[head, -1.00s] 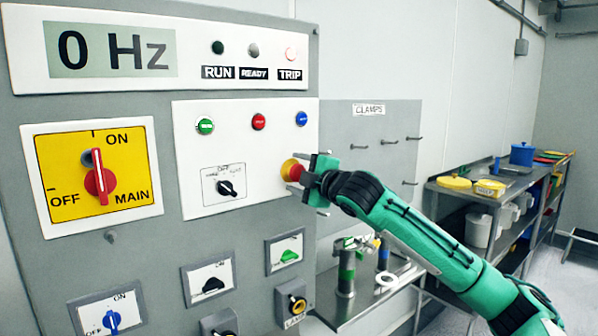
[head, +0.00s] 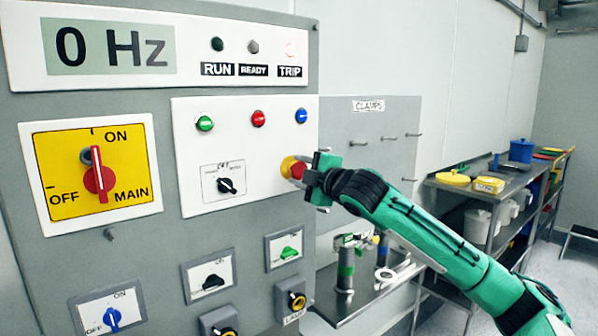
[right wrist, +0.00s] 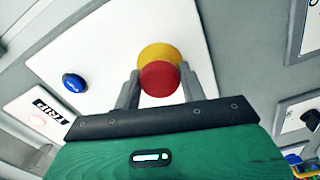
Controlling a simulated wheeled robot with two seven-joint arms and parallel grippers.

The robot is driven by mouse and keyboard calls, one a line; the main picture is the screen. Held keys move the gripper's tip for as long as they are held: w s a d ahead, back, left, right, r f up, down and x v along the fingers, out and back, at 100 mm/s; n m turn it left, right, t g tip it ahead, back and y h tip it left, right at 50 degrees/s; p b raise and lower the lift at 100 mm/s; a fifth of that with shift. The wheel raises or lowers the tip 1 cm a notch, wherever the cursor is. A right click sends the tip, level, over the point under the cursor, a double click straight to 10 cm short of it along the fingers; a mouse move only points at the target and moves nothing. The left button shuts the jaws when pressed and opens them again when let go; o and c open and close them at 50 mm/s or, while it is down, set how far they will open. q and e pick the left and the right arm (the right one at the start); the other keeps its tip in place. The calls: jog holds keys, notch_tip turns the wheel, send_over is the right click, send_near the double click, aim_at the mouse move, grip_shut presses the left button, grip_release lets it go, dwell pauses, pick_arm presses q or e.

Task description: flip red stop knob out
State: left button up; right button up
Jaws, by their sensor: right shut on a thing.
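The red stop knob (head: 298,171) sits on a yellow collar (head: 287,166) at the right edge of the white button panel. In the right wrist view the red knob (right wrist: 160,78) lies between the two fingers of my right gripper (right wrist: 160,88), with the yellow collar (right wrist: 158,54) behind it. In the head view my right gripper (head: 308,176) is at the knob from the right and hides part of it. It is shut on the knob. My left gripper is out of view.
The white panel (head: 270,186) holds green, red and blue buttons and a small black selector (head: 227,186). A yellow main switch (head: 98,178) is at left. The display (head: 110,47) reads 0 Hz. A steel table with parts (head: 358,300) stands below right.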

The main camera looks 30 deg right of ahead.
jog(key=o, duration=1.2)
jog(key=shift+f, duration=0.1)
jog(key=shift+o, duration=0.9)
jog(key=shift+s, duration=0.25)
jog(key=s+d+b, duration=0.1)
jog(key=s+b, duration=0.6)
jog(key=s, duration=0.6)
jog(key=shift+s, duration=0.4)
jog(key=shift+d, duration=0.1)
